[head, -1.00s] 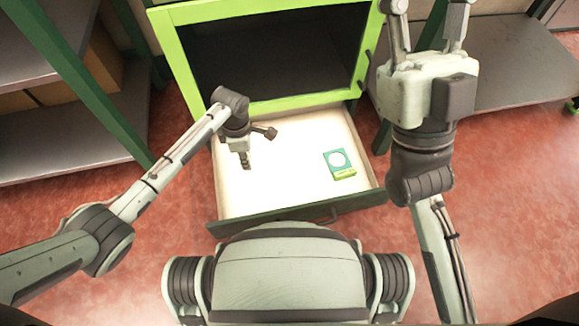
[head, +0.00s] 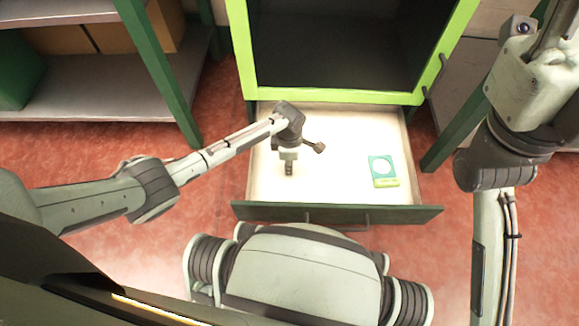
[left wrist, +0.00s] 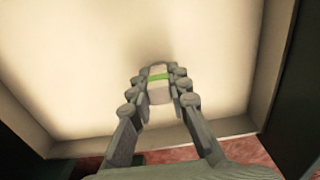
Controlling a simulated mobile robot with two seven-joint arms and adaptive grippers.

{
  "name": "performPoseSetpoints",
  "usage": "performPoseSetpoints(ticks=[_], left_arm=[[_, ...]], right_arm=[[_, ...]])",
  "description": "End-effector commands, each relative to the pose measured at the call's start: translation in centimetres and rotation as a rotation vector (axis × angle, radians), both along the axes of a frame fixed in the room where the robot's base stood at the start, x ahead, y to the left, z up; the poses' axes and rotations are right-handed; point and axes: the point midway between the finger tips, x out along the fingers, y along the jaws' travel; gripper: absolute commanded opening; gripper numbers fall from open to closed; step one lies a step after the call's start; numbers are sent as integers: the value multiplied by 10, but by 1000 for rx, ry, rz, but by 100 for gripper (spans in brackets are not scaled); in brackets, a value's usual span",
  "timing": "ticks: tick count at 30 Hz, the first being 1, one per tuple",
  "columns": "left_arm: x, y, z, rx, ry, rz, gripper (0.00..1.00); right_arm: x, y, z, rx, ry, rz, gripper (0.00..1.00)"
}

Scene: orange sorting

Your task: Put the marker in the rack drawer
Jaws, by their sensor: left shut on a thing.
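The rack drawer (head: 268,187) is pulled open below the green-framed rack, with a pale, brightly lit bottom. My left gripper (head: 289,170) points down inside the drawer outline, over its left-middle part. In the left wrist view my left gripper (left wrist: 160,92) is shut on the marker (left wrist: 158,90), a short white piece with a green band. The fingers cover the marker's sides. The marker is above the pale drawer bottom; the gap is hard to judge. My right gripper (head: 545,40) is at the upper right, only partly in frame, its fingertips cut off.
The rack's dark opening (head: 340,50) is above. A shelf (head: 95,95) with cardboard boxes stands at left. The drawer's middle is clear.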

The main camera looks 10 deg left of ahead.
Motion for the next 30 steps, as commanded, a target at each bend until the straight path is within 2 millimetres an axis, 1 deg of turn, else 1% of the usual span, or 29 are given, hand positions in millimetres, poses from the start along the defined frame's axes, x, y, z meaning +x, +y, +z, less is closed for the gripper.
performPoseSetpoints(ticks=[5, 9, 10, 14, 15, 22, 25, 28, 30], left_arm=[[1, -1, 2, -1, -1, 0, 0], [0, -1, -2, -2, 1, 0, 0], [0, -1, -1, -2, 0, 0, 20], [0, -1, -1, -1, 0, 0, 36], [0, -1, -1, -1, 0, 0, 38], [0, 0, -1, -1, 0, 0, 38], [1, 0, 3, -1, -2, -1, 38], [1, -1, 17, -3, -2, 0, 38], [1, -1, 31, -4, -3, -1, 38]], right_arm=[[0, 0, 1, 1, 1, 0, 40], [0, 0, 1, -1, 0, 0, 40], [0, 0, 1, -1, 0, 0, 40], [0, 0, 1, -1, 0, -1, 40], [0, 0, 1, -1, 0, -1, 40], [0, 0, 1, -1, 0, -1, 40], [0, 0, 3, -1, 0, -1, 40], [-1, 0, 10, 2, -5, -1, 40], [-1, -3, 4, 25, 37, 1, 40]])
